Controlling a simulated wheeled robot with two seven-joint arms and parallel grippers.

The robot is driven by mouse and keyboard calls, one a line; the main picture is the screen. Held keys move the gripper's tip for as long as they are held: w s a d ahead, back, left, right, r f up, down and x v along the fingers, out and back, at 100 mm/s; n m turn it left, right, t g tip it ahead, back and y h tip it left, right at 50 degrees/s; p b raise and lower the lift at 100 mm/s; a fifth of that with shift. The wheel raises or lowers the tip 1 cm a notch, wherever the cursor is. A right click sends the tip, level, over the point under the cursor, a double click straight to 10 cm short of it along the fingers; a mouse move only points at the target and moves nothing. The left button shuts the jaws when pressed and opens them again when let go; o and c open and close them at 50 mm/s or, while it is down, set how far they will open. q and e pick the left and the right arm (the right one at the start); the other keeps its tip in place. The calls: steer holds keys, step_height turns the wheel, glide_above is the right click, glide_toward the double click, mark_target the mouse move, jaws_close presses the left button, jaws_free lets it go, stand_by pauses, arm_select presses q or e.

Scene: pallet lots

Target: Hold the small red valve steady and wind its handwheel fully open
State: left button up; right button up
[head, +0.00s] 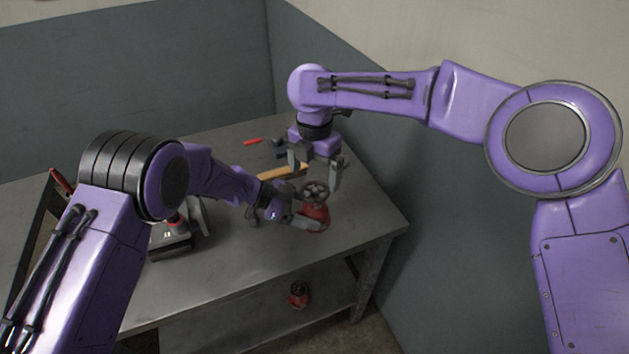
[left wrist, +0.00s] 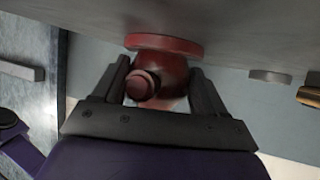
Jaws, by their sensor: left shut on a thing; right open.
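The small red valve (head: 317,216) stands upright on the grey metal table, near its right end. Its dark handwheel (head: 315,190) is on top. My left gripper (head: 307,222) is shut around the valve body from the left. In the left wrist view the red body (left wrist: 170,72) sits between both fingers (left wrist: 160,85), with its round flange against the tabletop; the handwheel is out of that view. My right gripper (head: 316,170) is open and points down just above the handwheel, its fingers apart; I see no clear contact with the wheel.
A second red valve (head: 299,295) sits on the lower shelf. A wooden-handled tool (head: 282,173) and a red-handled item (head: 252,141) lie behind the valve. A grey tool with red on it (head: 172,240) is at left. Grey wall panels (head: 355,130) stand close behind and right.

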mark_target(315, 190)
step_height(315, 190, up, 8)
stand_by(0.4)
step_height(315, 190, down, 12)
steer(key=m, duration=1.8)
